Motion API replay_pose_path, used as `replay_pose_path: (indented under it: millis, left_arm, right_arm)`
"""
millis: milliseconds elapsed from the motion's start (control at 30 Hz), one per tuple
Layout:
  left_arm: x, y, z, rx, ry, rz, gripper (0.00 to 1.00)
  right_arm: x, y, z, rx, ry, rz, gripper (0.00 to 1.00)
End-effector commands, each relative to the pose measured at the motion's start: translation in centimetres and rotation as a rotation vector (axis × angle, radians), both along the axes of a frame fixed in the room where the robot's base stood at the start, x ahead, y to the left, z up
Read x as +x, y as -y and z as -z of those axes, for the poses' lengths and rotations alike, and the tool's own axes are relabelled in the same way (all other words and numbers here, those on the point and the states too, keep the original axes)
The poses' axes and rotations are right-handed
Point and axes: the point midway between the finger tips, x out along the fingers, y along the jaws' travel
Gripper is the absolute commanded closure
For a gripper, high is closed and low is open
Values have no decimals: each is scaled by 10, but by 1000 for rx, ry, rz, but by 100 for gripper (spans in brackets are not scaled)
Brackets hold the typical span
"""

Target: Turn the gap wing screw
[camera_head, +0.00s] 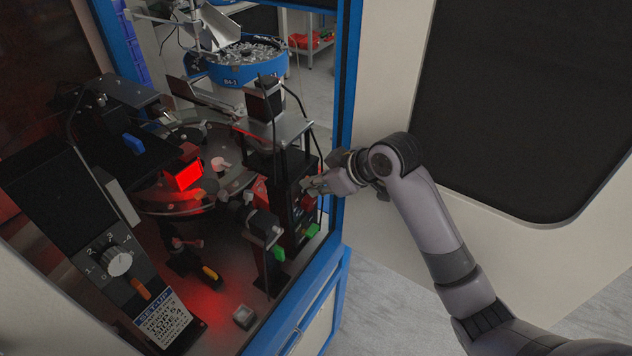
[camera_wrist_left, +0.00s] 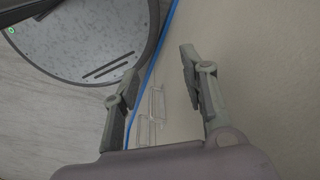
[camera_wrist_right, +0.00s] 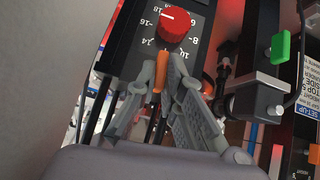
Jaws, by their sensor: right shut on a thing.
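My right gripper (camera_head: 313,185) reaches from the right through the machine's open side, to a dark upright unit. In the right wrist view its fingers (camera_wrist_right: 160,78) are closed around a narrow orange tab (camera_wrist_right: 159,72), just below a red dial knob (camera_wrist_right: 174,25) with a number scale. The fingers partly hide the tab. I cannot read a label that tells which part is the gap wing screw. A green tab (camera_wrist_right: 281,47) stands to the right of the gripper. My left gripper (camera_wrist_left: 160,82) shows only in its wrist view, open and empty.
A blue frame post (camera_head: 346,100) stands close beside my right wrist. A round plate (camera_head: 165,195) and a red-lit block (camera_head: 184,175) lie further left. A grey selector knob (camera_head: 119,262) and a set-up card (camera_head: 163,318) are at the lower left.

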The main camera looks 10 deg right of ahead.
Motion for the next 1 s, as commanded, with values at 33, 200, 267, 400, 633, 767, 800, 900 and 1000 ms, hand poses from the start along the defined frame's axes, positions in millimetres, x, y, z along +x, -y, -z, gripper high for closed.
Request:
replay_pose_path:
  millis: [33, 200, 267, 400, 633, 767, 800, 900, 1000]
  left_arm:
    - [0, 0, 0, 0, 0, 0, 60]
    - [0, 0, 0, 0, 0, 0, 60]
    - [0, 0, 0, 0, 0, 0, 60]
    - [0, 0, 0, 0, 0, 0, 60]
    - [0, 0, 0, 0, 0, 0, 60]
    - [0, 0, 0, 0, 0, 0, 60]
    - [-1, 0, 0, 0, -1, 0, 60]
    - [-2, -1, 0, 0, -2, -1, 60]
    - [-2, -1, 0, 0, -2, -1, 60]
  right_arm:
    - [-1, 0, 2, -1, -5, 0, 100]
    - [-1, 0, 2, -2, -5, 0, 100]
    - [-1, 0, 2, -2, -5, 0, 100]
    - [-1, 0, 2, -1, -4, 0, 83]
    - [0, 0, 1, -1, -1, 0, 71]
    - [0, 0, 1, -1, -1, 0, 71]
    - [0, 0, 1, -1, -1, 0, 71]
    - [-1, 1, -1, -2, 0, 0, 71]
    - [-5, 5, -7, -2, 1, 1, 71]
